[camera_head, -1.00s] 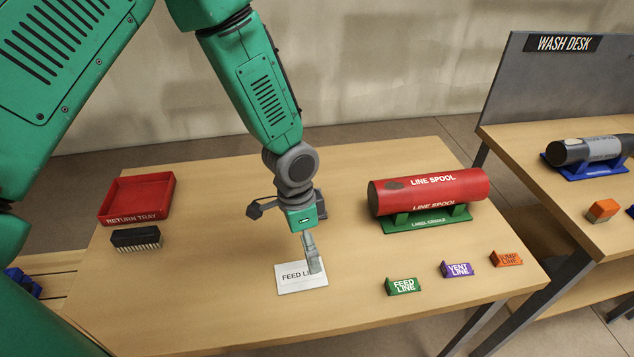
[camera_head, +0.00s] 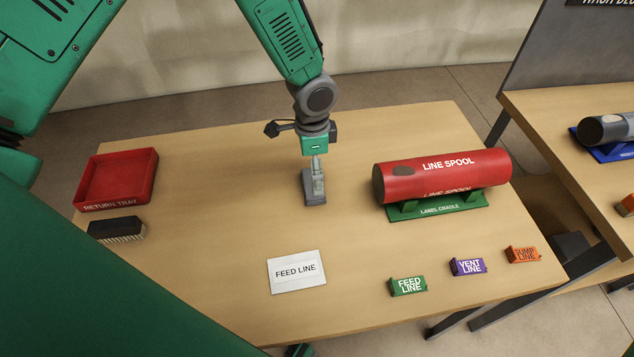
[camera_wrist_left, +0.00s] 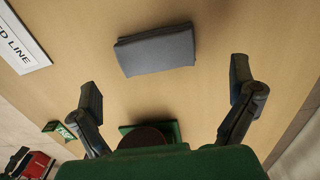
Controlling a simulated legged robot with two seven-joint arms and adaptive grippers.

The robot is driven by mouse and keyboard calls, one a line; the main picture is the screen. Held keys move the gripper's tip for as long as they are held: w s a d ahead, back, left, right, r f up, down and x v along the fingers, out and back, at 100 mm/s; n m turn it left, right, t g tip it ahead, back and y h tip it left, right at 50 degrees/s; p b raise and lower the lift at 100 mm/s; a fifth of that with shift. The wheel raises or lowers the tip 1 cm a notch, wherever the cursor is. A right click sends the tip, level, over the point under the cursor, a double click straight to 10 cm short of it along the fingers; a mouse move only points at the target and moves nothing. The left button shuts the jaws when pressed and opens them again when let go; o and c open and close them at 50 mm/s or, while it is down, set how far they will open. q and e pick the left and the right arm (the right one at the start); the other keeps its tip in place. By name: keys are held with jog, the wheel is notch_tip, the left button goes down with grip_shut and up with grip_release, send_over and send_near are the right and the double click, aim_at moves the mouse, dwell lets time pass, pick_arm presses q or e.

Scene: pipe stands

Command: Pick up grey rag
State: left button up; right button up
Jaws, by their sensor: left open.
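The grey rag (camera_wrist_left: 155,50) lies folded on the tabletop in the left wrist view, ahead of and between the fingers of my left gripper (camera_wrist_left: 167,95). That gripper is open, and its fingers are apart with nothing between their tips. In the head view my left gripper (camera_head: 317,174) points down over the table, left of the red spool. The rag (camera_head: 312,198) shows as a small grey patch just under it there, partly covered by the fingers. Whether the fingers touch it is unclear. My right gripper is not visible.
The red line spool (camera_head: 440,175) rests on a green cradle (camera_head: 440,207). A white FEED LINE card (camera_head: 297,272) and green (camera_head: 408,286), purple (camera_head: 468,266) and orange (camera_head: 523,254) labels lie nearer. A red return tray (camera_head: 118,180) and black brush (camera_head: 116,229) are left. The wash desk (camera_head: 570,130) stands right.

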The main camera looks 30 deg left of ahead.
aim_at(310, 181)
pick_arm(q)
jog(key=f, duration=0.1)
jog(key=a+f, duration=0.1)
jog(key=shift+s+a+f+p, duration=0.2)
jog(key=shift+s+f+p, duration=0.1)
jog(key=shift+f, duration=0.1)
jog(key=f, duration=0.1)
jog(key=d+f, duration=0.1)
jog(key=shift+w+d+f, duration=0.15)
jog(key=shift+d+f, duration=0.15)
jog(key=shift+f, duration=0.05)
jog(key=shift+d, duration=0.4)
jog(key=shift+r, duration=0.1)
jog(key=shift+c, duration=0.8)
jog(key=shift+a, duration=0.2)
jog(key=c, duration=0.7)
jog(key=shift+s+a, duration=0.2)
jog(key=shift+a, duration=0.45)
jog(key=shift+c, duration=0.3)
jog(key=shift+d, duration=0.1)
jog(key=r, duration=0.9)
jog(key=shift+w+d, duration=0.15)
jog(key=shift+d, duration=0.15)
jog(key=shift+a+r, duration=0.15)
jog(key=shift+r, duration=0.2)
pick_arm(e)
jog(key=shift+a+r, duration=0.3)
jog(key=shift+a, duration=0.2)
